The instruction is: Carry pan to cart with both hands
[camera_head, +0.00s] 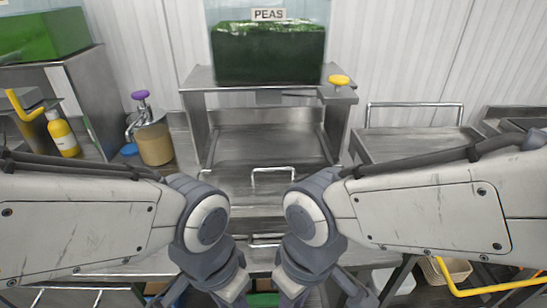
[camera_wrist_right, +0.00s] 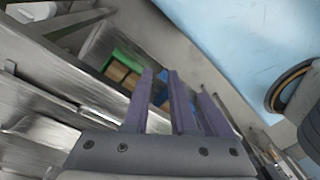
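No pan can be picked out for certain. A shiny metal handle (camera_head: 272,172) shows on the steel counter between my arms, and I cannot tell what it belongs to. A low steel unit with a rail (camera_head: 415,128) at the right may be the cart. My left gripper is low at the bottom edge of the head view, mostly hidden by its arm. My right gripper (camera_wrist_right: 176,88) shows in the right wrist view with its fingers apart and nothing between them. Below it are steel surfaces and a green-edged box (camera_wrist_right: 122,72).
A green container labelled PEAS (camera_head: 268,52) stands on a steel stand (camera_head: 200,82). A pump jar (camera_head: 155,143) and a yellow bottle (camera_head: 62,135) are at the left. A yellow-topped item (camera_head: 339,80) sits on the stand's right side. A wicker basket (camera_head: 452,268) is low right.

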